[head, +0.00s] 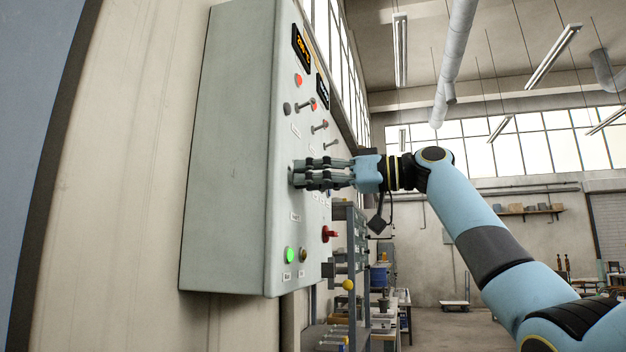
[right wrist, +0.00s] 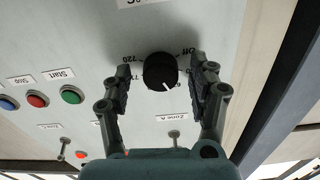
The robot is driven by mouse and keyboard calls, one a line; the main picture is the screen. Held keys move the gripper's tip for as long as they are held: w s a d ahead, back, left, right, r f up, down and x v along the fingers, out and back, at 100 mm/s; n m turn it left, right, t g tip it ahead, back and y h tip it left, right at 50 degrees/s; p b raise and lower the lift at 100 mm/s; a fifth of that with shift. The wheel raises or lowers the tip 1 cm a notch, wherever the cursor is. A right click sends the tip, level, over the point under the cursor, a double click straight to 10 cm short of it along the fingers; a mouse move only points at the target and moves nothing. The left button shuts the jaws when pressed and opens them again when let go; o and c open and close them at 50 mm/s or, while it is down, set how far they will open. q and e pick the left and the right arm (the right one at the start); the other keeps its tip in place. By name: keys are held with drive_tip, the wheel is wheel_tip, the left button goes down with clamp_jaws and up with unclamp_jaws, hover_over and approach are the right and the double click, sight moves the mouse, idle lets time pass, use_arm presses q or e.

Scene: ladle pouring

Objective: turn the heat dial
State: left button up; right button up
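The heat dial (right wrist: 160,71) is a round black knob with a white pointer mark on the pale grey control panel (head: 233,150). In the right wrist view it sits between the two fingers of my right gripper (right wrist: 161,66), with a visible gap on each side. Labels such as "Off", "720" and "Zone A" surround it, upside down in that view. In the head view my right gripper (head: 304,173) reaches the panel's face from the right, and its fingers hide the dial. My left gripper is not in view.
Toggle levers (head: 306,106) stick out of the panel above my gripper. A red knob (head: 329,234) and a lit green button (head: 289,255) are below. Green, red and blue buttons also show in the right wrist view (right wrist: 38,99). Shelving (head: 352,270) stands behind the panel.

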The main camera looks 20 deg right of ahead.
drive_tip(key=shift+d, duration=0.1)
drive_tip(key=v, duration=1.2)
